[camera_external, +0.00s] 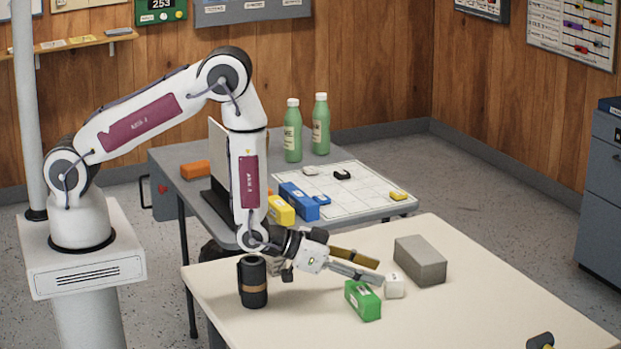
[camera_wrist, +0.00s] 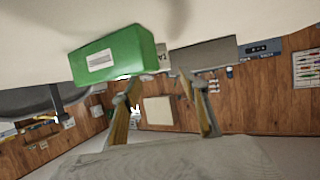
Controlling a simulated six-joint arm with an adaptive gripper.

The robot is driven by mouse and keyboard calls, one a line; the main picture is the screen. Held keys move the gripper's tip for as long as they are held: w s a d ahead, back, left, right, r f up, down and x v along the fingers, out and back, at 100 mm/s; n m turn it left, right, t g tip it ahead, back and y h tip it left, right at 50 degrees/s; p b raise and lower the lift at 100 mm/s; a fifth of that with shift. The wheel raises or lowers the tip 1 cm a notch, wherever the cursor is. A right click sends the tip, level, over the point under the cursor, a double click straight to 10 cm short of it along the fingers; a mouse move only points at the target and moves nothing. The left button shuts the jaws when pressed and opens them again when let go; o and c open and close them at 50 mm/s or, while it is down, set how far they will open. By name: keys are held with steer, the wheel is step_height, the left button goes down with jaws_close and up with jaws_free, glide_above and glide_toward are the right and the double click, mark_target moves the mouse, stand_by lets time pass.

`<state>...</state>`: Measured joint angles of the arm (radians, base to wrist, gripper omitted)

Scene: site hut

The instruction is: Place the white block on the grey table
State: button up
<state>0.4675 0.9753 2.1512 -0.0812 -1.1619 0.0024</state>
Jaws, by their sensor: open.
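The small white block (camera_external: 394,286) stands on the cream table, just right of a green block. In the wrist view, the white block (camera_wrist: 162,57), with dark marks on its face, shows between the green block and a grey block. My gripper (camera_external: 380,272) is low over the cream table, tilted sideways, its fingertips close to the white block. Its fingers (camera_wrist: 159,88) are apart in the wrist view with nothing held between them. Whether a fingertip touches the block cannot be told. The grey table (camera_external: 168,168) stands behind, at left.
The green block (camera_external: 363,300) and grey block (camera_external: 420,260) flank the white block on the cream table (camera_external: 480,300). A black cylinder (camera_external: 253,282) stands near my wrist. The grey table holds two green bottles (camera_external: 293,135), a gridded sheet (camera_external: 350,200), and orange, yellow and blue blocks.

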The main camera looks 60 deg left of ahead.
steer(key=shift+s+a+r, duration=0.25)
steer(key=shift+s, duration=0.3)
stand_by(0.4)
steer(key=shift+w+a+r, duration=0.15)
steer(key=shift+r, duration=0.25)
steer(key=shift+w+a+r, duration=0.15)
steer(key=shift+r, duration=0.25)
steer(key=s+a+r+n+g+y, duration=0.1)
steer(key=s+a+r+g, duration=0.15)
steer(key=a+r, duration=0.6)
steer(key=s+a+r+n+g+y, duration=0.15)
steer(key=s+a+r, duration=0.35)
steer(key=r, duration=0.7)
steer(key=s+a+r+g, duration=0.1)
steer(key=s+a, duration=0.3)
steer(key=s, duration=0.5)
steer(key=s+a+r+n+g+y, duration=0.1)
steer(key=s+a+r, duration=0.3)
steer(key=s, duration=0.5)
steer(key=s+a+r+n+y, duration=0.1)
steer(key=s+a+r, duration=0.2)
steer(key=s, duration=0.6)
steer(key=shift+s+a+g, duration=0.15)
steer(key=shift+a+g, duration=0.25)
steer(key=shift+a, duration=0.25)
